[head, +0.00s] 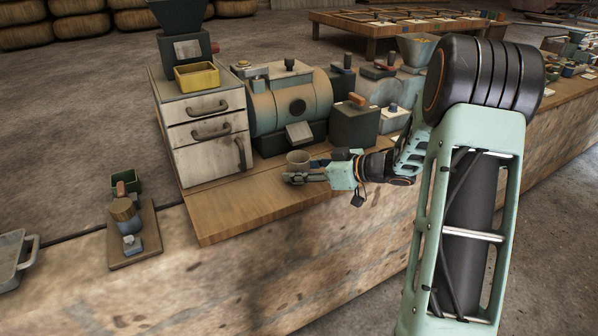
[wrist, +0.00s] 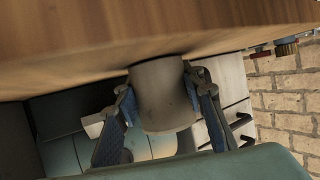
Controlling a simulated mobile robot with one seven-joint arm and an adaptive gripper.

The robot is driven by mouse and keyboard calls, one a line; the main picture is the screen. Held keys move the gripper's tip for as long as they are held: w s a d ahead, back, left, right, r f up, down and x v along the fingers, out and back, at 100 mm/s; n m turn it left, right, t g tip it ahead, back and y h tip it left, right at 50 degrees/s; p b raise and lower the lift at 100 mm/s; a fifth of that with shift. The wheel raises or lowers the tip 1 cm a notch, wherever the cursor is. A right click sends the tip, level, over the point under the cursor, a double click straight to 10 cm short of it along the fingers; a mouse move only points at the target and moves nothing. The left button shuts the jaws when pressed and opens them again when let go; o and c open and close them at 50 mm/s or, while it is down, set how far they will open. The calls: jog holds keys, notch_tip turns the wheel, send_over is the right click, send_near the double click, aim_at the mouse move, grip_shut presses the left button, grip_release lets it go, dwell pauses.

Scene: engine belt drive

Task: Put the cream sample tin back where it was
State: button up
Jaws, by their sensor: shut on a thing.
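The cream sample tin (head: 298,161) is a small round pale cup-like tin near the front of the wooden board in the head view. My gripper (head: 305,176) reaches in from the right and is shut on it. In the wrist view the tin (wrist: 162,100) sits between both fingers of my gripper (wrist: 163,90), one on each side. One end of the tin is against or very near the wooden surface (wrist: 90,40), with a dark shadow there. I cannot tell if it touches.
A white drawer cabinet (head: 205,135) with a yellow bin (head: 197,76) stands left of the tin. A round drum machine (head: 290,103) and a dark box (head: 354,124) stand behind. The wooden board (head: 235,210) is clear to the left front. A small board (head: 146,245) holds tools at left.

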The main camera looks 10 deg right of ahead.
jog(key=o, duration=1.3)
jog(key=shift+f, duration=0.1)
jog(key=shift+c, duration=0.2)
jog(key=shift+r, duration=0.2)
jog(key=p+v, duration=0.3)
jog(key=v, duration=0.9)
